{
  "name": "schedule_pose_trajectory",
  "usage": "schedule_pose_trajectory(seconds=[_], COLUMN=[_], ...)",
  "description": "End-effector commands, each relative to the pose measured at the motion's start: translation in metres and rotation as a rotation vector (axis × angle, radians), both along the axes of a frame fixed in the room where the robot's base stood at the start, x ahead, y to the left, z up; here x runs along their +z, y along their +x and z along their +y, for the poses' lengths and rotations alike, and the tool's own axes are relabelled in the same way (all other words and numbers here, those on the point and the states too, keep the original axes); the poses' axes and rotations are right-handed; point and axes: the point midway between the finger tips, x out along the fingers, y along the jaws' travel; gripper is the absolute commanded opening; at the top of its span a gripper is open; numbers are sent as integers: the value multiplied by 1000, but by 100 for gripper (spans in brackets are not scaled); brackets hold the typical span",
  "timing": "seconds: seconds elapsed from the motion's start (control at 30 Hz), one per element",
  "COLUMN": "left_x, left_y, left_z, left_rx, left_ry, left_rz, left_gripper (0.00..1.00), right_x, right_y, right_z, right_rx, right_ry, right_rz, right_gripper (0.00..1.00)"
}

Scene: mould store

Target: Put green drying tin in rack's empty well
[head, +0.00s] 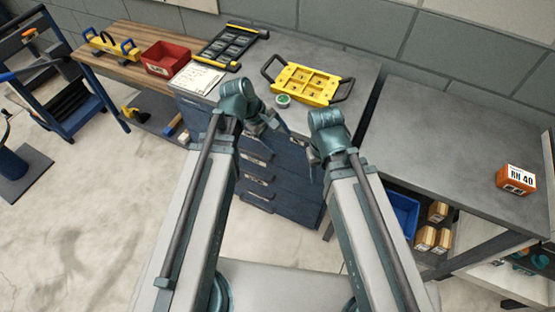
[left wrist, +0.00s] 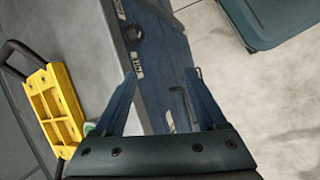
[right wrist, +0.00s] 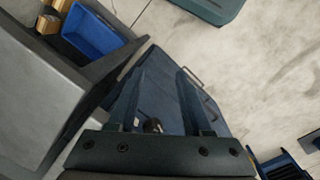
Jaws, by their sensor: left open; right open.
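The green drying tin (head: 283,100) is small and round with a green top. It stands on the grey cabinet top, just in front of the rack. The rack (head: 306,84) is a yellow tray with square wells and dark end handles; what each well holds is too small to tell. In the left wrist view the rack (left wrist: 72,128) shows at the left, and the tin (left wrist: 89,128) is partly hidden by a finger. My left gripper (head: 276,129) is open and empty, near the cabinet's front edge by the tin. My right gripper (head: 316,166) is open and empty, lower, before the drawers.
A notepad (head: 196,77), a black-and-yellow frame (head: 229,46) and a red bin (head: 166,58) lie left of the rack. A grey table (head: 450,135) at the right bears an orange box (head: 516,179) and is otherwise bare. A blue bin (head: 402,212) sits below it.

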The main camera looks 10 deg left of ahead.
Motion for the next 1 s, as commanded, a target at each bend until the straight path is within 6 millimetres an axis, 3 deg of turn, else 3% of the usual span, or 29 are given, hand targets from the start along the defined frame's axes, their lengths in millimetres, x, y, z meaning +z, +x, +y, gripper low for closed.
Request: schedule_pose_trajectory(seconds=[0.03,0.2,0.4,0.53,0.77,0.87,1.0], left_x=[-8,-22,-23,-22,-17,-7,9], left_y=[-22,-67,-92,-96,-96,-96,-96], left_z=[-12,-22,-21,-19,-19,-19,-19], left_rx=[-192,-775,-1193,-1296,-1310,-1309,-1308], left_ry=[94,352,509,543,547,547,547], left_rz=[-30,-92,-97,-92,-92,-92,-92], left_gripper=[74,74,74,74,74,74,74], right_x=[0,0,0,0,6,19,44], right_y=[0,0,0,0,11,33,72], right_z=[0,0,0,0,-9,-30,-76], right_rx=[0,0,0,0,-79,-266,-632], right_ry=[0,0,0,0,-29,-97,-216], right_rz=[0,0,0,0,-25,-87,-244], right_gripper=[50,50,50,50,50,50,50])
